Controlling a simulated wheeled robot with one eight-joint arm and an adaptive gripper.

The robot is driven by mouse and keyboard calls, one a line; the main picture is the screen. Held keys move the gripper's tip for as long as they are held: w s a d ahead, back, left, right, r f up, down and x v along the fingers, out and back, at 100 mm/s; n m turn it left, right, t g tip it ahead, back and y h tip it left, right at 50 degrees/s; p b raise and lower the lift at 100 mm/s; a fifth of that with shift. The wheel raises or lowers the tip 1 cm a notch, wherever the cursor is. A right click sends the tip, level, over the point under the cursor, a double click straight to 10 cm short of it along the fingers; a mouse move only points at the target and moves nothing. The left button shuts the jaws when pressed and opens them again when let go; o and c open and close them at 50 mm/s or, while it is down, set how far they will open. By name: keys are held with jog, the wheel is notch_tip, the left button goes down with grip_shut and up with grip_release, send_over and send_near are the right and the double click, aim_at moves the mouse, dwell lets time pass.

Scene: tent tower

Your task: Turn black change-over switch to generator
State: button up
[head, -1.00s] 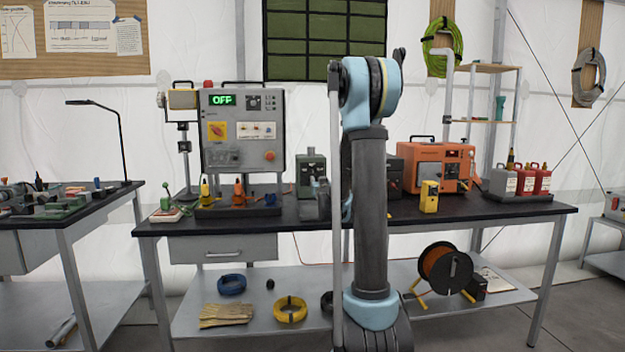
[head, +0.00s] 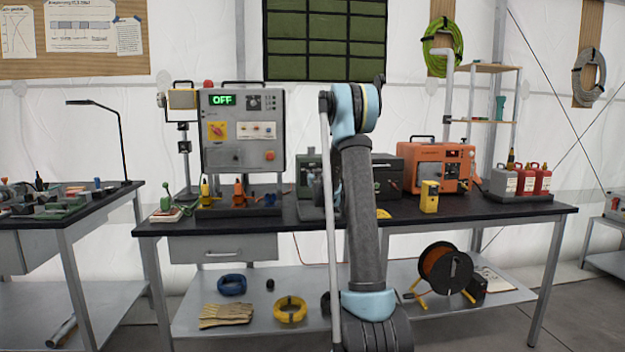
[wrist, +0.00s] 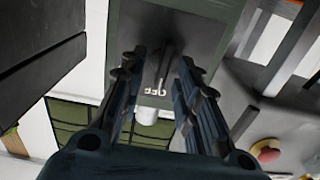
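In the wrist view my gripper (wrist: 157,70) is open, its two dark fingers apart. Between them shows a dark green box face (wrist: 205,25) with an upside-down OFF label (wrist: 157,91) and a thin dark lever (wrist: 165,62). I cannot tell whether the fingers touch the lever. In the head view the green box (head: 304,165) stands on the bench, partly hidden by my arm, and my gripper is mostly hidden there. A black knob (head: 254,102) is on the grey panel (head: 243,165), whose display reads OFF. Which one is the change-over switch is not clear.
The orange generator (head: 425,165) and a yellow device (head: 429,197) stand on the black-topped bench (head: 490,210), right of my arm. A black case (head: 388,170) is beside the green box. A red button (wrist: 265,150) is near the right finger in the wrist view.

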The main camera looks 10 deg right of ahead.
jog(key=shift+w, duration=0.95)
jog(key=shift+d+r, duration=0.1)
grip_shut()
